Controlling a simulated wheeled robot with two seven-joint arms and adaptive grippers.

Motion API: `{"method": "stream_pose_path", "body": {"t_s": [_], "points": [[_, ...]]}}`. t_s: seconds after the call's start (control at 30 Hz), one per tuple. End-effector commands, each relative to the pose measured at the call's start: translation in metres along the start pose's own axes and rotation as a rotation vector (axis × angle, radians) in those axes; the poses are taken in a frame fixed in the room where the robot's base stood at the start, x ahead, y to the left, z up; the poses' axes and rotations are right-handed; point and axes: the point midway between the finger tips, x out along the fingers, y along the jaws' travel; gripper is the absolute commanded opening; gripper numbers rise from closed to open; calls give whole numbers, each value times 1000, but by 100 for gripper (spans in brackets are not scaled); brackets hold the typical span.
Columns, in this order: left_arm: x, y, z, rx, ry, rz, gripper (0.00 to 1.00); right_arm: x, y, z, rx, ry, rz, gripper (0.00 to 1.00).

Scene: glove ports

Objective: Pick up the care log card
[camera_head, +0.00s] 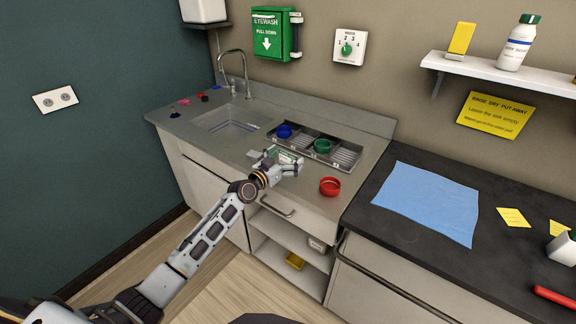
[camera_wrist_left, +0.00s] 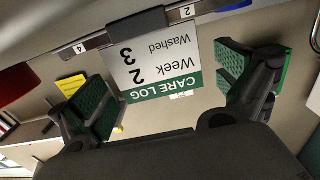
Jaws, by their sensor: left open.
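The care log card (camera_wrist_left: 152,62) is white with a green band reading "CARE LOG"; its text is upside down in the left wrist view. Its far edge meets a dark clip-like piece (camera_wrist_left: 137,25) on a grey numbered rail (camera_wrist_left: 95,43). My left gripper (camera_wrist_left: 168,88) is open, its green-padded fingers on either side of the card with a gap at each side. In the head view my left gripper (camera_head: 281,168) is at the front of the sink counter, by the drying tray; the card is hard to make out there. My right gripper is not in view.
The drying tray (camera_head: 345,157) holds a blue cup (camera_head: 284,131) and a green cup (camera_head: 322,146). A red cup (camera_head: 330,186) stands right of my gripper, near the counter's front. The sink (camera_head: 228,124) lies to the left. A blue cloth (camera_head: 425,203) covers part of the dark counter.

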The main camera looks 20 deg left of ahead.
Motion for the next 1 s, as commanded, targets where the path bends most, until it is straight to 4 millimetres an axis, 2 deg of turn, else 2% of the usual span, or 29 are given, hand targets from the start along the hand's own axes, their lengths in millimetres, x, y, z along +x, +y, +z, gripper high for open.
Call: {"method": "stream_pose_path", "body": {"t_s": [0.6,0.9,1.0], "points": [[5,0,0,0,0,1,100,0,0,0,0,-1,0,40],[5,0,0,0,0,1,61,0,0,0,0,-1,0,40],[5,0,0,0,0,1,58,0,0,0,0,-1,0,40]]}}
